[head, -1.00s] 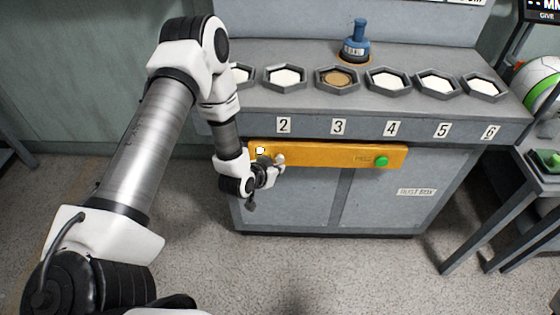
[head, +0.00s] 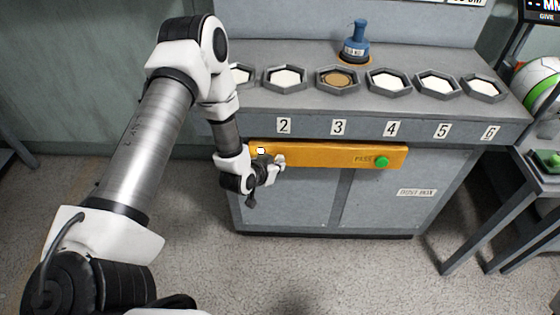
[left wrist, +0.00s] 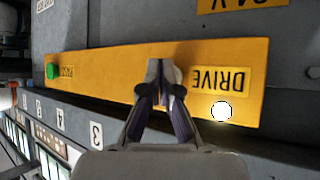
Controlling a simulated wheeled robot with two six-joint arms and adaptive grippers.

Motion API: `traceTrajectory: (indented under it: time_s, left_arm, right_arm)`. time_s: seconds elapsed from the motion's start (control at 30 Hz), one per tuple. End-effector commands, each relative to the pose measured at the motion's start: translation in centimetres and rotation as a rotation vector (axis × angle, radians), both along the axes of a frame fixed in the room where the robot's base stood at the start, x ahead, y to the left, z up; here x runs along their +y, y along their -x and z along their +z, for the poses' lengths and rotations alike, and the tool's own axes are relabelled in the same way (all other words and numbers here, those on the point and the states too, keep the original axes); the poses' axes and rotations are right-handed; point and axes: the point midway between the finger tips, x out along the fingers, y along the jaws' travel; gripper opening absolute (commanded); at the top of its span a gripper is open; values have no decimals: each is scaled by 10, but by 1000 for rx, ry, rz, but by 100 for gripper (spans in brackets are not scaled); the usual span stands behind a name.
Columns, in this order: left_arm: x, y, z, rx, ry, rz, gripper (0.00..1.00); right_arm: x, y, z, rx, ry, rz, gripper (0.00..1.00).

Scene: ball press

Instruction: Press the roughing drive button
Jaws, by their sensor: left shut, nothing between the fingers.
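The roughing drive button is a small white, glowing round button (head: 260,151) near the left end of the yellow panel (head: 325,154). In the left wrist view, which is turned upside down, the white button (left wrist: 221,111) sits beside a label reading DRIVE (left wrist: 221,80). My left gripper (head: 280,160) is shut and empty, in front of the panel just right of the button in the head view. In the left wrist view its closed fingertips (left wrist: 164,70) lie over the panel, beside the DRIVE label and apart from the button. Whether they touch the panel is unclear. My right gripper is not in view.
A green button (head: 382,161) sits at the panel's right end, labelled PASS. Above, the grey bench (head: 440,118) holds several hexagonal trays and a blue stamp-like tool (head: 356,45). A side table (head: 530,165) stands at the right. The floor before the cabinet is clear.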

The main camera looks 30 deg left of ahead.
Motion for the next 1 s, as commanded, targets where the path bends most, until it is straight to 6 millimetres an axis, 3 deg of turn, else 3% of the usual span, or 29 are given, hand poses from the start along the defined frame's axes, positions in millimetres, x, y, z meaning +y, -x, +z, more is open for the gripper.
traceTrajectory:
  time_s: [1.0]
  left_arm:
    - [5, -8, 2, -4, -1, 1, 0]
  right_arm:
    - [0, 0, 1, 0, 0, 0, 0]
